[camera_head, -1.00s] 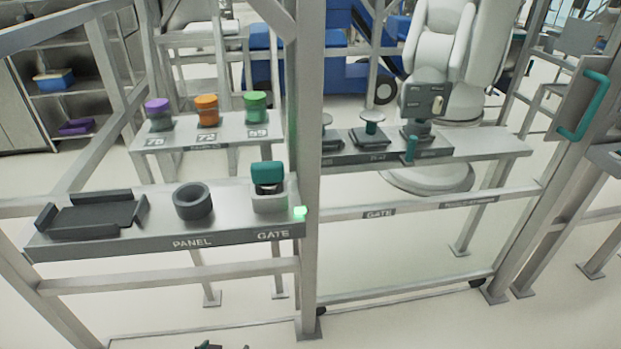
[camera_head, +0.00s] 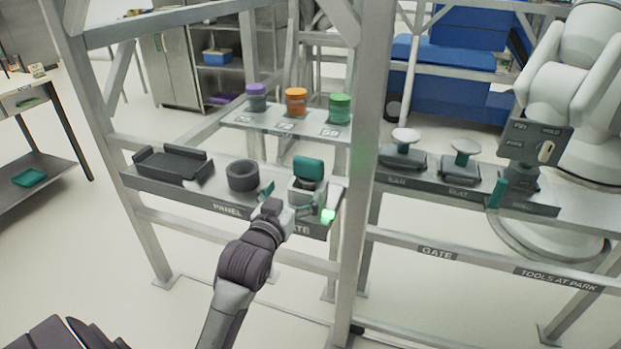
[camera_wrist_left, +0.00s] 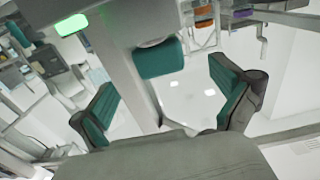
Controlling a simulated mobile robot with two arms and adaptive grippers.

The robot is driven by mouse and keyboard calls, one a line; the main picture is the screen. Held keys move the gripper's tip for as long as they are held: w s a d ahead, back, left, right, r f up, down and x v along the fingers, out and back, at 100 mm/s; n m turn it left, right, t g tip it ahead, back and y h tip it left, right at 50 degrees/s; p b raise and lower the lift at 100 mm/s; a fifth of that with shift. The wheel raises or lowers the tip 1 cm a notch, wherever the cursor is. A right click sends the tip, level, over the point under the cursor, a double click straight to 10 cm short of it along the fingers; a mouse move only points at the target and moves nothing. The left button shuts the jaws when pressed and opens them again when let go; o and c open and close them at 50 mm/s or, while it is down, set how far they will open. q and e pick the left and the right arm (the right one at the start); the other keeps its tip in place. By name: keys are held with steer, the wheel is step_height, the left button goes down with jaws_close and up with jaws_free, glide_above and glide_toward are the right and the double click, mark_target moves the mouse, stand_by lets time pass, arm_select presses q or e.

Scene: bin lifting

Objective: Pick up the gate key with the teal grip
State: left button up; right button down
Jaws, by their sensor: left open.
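The gate key's teal grip (camera_head: 308,168) stands upright in a light grey round holder (camera_head: 304,193) at the right end of the near shelf, above the GATE label. In the left wrist view the teal grip (camera_wrist_left: 160,58) shows ahead of the fingers, near the gap between them. My left gripper (camera_head: 284,200) is open and empty at the shelf's front, just left of and in front of the key. Its teal-padded fingers are spread wide in the left wrist view (camera_wrist_left: 165,98). It appears not to touch the grip. My right gripper is not in view.
A dark ring (camera_head: 242,176) and a black tray (camera_head: 173,163) stand left of the key. A lit green lamp (camera_head: 328,215) and an upright post (camera_head: 366,150) are close on its right. Purple, orange and green capped pots (camera_head: 296,101) stand on the shelf behind.

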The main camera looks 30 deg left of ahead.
mark_target(306, 171)
arm_select(q)
steer(key=x, duration=0.2)
steer(key=shift+w+d+r, duration=0.1)
steer(key=shift+w, duration=0.75)
steer(key=x, duration=0.3)
steer(key=p+x, duration=0.1)
steer(key=shift+w+r, duration=0.25)
steer(key=shift+w, duration=0.15)
steer(key=c, duration=1.3)
steer(key=shift+o, duration=0.2)
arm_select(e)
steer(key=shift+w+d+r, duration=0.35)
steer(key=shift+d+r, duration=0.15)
arm_select(q)
steer(key=shift+r, duration=0.1)
